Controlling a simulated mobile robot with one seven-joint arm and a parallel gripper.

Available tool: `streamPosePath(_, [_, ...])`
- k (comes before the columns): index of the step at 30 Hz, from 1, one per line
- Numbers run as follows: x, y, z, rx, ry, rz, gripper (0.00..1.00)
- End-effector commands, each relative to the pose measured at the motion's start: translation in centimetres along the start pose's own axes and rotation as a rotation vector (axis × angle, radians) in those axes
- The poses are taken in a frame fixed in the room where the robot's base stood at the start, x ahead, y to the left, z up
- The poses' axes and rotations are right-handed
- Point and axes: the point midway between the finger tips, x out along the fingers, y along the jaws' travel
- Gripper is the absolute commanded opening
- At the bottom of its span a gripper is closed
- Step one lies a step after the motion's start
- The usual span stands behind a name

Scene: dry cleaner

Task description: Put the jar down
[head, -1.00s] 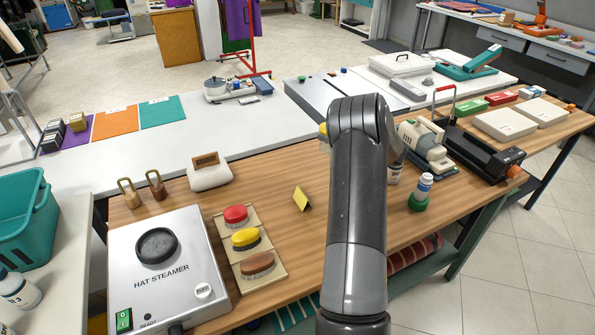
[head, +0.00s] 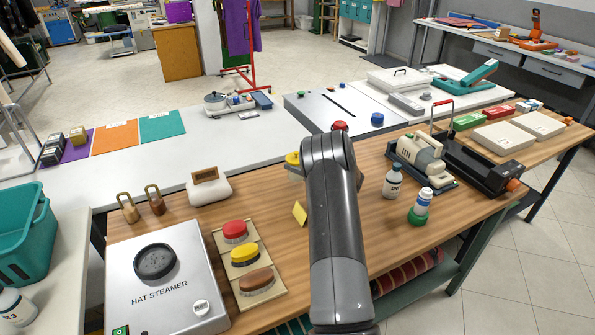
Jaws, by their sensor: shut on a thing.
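My arm rises through the middle of the head view and bends at its top. My gripper is hidden behind it, so its fingers do not show. A small yellow-topped pale thing (head: 293,160), perhaps the jar, shows at the left edge of my arm. Most of it is covered by the arm, and I cannot tell whether it touches the table. A red-topped thing (head: 340,126) shows just above the arm's bend, its lower part hidden.
Some bare wood lies left of my arm.

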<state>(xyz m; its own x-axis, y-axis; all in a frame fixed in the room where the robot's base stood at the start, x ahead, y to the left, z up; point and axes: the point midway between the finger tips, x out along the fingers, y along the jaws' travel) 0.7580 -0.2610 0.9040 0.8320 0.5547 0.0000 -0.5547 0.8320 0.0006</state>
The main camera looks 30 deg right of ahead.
Motion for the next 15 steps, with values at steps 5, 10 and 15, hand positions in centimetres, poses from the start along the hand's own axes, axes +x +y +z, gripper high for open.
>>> streamPosePath(5, [0.0,0.0,-2.6,0.001,-0.001,0.0,0.0])
streamPosePath(10, [0.0,0.0,-3.3,-0.002,-0.002,0.001,0.0])
streamPosePath(15, [-0.1,0.0,-3.3,-0.001,-0.001,0.001,0.0])
